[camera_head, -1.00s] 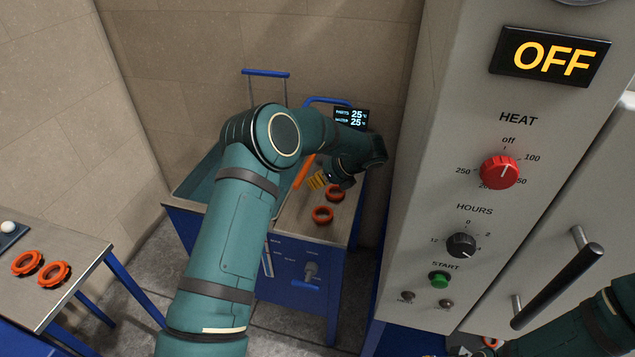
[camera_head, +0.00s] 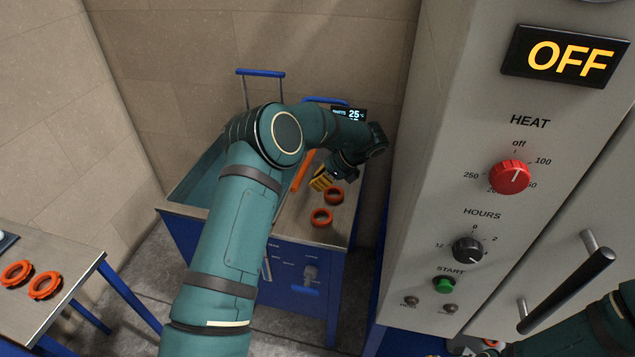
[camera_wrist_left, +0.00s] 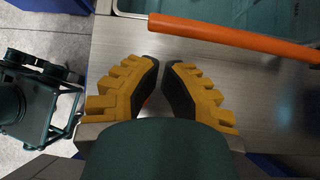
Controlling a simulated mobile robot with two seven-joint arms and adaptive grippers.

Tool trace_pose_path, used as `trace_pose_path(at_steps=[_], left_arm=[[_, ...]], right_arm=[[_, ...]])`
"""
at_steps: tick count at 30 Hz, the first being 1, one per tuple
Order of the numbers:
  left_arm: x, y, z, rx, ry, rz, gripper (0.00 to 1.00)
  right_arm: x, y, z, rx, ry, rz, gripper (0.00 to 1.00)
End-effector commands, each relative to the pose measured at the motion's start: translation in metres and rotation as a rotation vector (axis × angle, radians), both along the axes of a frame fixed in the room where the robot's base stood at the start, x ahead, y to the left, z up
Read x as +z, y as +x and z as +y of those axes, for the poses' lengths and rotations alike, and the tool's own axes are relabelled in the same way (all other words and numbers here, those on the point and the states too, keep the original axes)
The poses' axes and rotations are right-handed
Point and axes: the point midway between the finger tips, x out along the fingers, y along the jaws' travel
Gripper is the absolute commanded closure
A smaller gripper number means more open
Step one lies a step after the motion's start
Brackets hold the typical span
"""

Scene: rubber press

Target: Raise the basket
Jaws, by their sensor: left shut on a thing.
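A blue-sided tank (camera_head: 185,207) stands against the back wall, with a tall blue handle (camera_head: 260,72) on thin rods at its far side. A lower blue handle (camera_head: 326,101) shows behind my arm. The basket itself is hidden. An orange bar (camera_head: 303,171) lies along the tank edge; the bar (camera_wrist_left: 235,37) also crosses the left wrist view, ahead of and apart from my fingertips. My left gripper (camera_head: 319,180) is low over the metal top beside the tank. In the wrist view its yellow fingers (camera_wrist_left: 163,63) are nearly together; what they hold is unclear. My right gripper is barely visible.
Orange rings (camera_head: 333,195) (camera_head: 321,217) lie on the metal top close to my left gripper. A side table (camera_head: 50,262) with more rings is at left. The grey press cabinet (camera_head: 430,150), reading OFF, blocks the right.

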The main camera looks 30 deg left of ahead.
Motion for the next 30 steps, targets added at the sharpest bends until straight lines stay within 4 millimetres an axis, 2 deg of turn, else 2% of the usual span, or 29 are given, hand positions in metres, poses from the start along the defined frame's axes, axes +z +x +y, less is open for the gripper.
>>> trace_pose_path(at_steps=[6, 12, 18, 30], left_arm=[[-0.033, -0.009, 0.025, 0.003, 0.000, 0.002, 1.00], [-0.051, -0.014, 0.040, 0.001, 0.000, 0.001, 1.00], [-0.058, -0.017, 0.046, 0.001, 0.000, 0.001, 1.00], [-0.056, -0.016, 0.047, 0.000, 0.000, 0.000, 1.00]], right_arm=[[-0.008, 0.001, 0.000, 0.000, -0.001, -0.004, 1.00], [-0.012, 0.002, 0.000, -0.001, -0.001, -0.006, 1.00], [-0.013, 0.003, 0.000, -0.001, -0.001, -0.006, 1.00], [-0.012, 0.003, 0.000, -0.001, -0.001, -0.006, 1.00]])
